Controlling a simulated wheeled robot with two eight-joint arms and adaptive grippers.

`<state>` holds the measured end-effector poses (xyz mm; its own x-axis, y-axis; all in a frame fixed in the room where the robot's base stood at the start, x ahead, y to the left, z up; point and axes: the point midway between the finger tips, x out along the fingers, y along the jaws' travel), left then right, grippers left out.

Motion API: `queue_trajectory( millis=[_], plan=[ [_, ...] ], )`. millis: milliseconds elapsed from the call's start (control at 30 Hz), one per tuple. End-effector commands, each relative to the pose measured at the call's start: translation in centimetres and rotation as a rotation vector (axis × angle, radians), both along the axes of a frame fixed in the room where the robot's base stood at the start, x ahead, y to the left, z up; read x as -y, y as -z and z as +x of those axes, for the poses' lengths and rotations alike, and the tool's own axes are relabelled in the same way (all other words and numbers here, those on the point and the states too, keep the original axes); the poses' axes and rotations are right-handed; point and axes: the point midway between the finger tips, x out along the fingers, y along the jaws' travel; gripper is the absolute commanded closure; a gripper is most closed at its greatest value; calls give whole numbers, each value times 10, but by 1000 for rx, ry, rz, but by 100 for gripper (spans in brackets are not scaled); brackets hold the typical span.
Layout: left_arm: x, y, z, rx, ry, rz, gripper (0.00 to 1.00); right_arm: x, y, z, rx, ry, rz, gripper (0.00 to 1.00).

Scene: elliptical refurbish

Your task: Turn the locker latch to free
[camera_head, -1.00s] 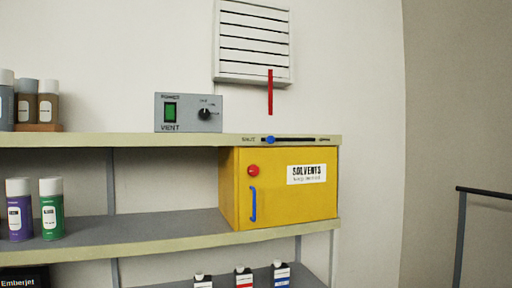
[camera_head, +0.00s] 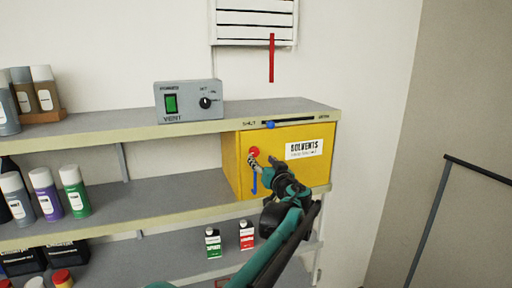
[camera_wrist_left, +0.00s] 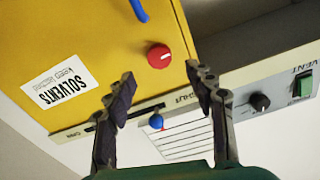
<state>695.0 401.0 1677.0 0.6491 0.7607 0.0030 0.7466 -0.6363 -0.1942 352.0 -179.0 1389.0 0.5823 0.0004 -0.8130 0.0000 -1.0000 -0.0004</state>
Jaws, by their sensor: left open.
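The yellow solvents locker (camera_head: 290,172) stands on the shelf with its door shut. Its red round latch knob (camera_head: 254,151) sits at the upper left of the door. A blue handle (camera_head: 254,185) is below it, partly hidden by my gripper. My left gripper (camera_head: 263,160) is open in front of the door, close to the knob. In the left wrist view the red knob (camera_wrist_left: 159,55) shows a pale mark and lies just beyond and between the two open fingertips (camera_wrist_left: 160,78). The fingers appear not to touch it. My right gripper is not in view.
A grey vent box (camera_head: 188,101) with a green switch stands on the top shelf. A blue slider (camera_head: 270,125) sits on the shelf edge above the locker. Spray cans (camera_head: 73,191) stand at left. A dark rail (camera_head: 480,167) is at right.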

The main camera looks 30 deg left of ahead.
Motion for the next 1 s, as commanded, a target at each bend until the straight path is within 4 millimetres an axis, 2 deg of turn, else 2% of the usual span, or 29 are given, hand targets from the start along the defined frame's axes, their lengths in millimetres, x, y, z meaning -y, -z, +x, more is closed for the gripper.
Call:
queue_trajectory(
  millis=[300, 500, 733, 767, 933, 1000],
  plan=[
    [-40, -1, 33, -1, -1, -1, 45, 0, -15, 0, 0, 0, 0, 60],
    [-49, 0, 41, -2, 0, -1, 45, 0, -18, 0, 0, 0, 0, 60],
    [-50, 1, 42, -1, 0, -1, 45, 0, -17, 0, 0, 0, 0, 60],
    [-50, 1, 42, -2, 1, -1, 51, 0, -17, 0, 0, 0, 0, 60],
    [-50, 1, 42, -1, 1, -2, 95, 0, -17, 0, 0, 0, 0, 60],
    [-50, 1, 42, -1, 1, -2, 95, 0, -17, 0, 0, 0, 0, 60]
  ],
)
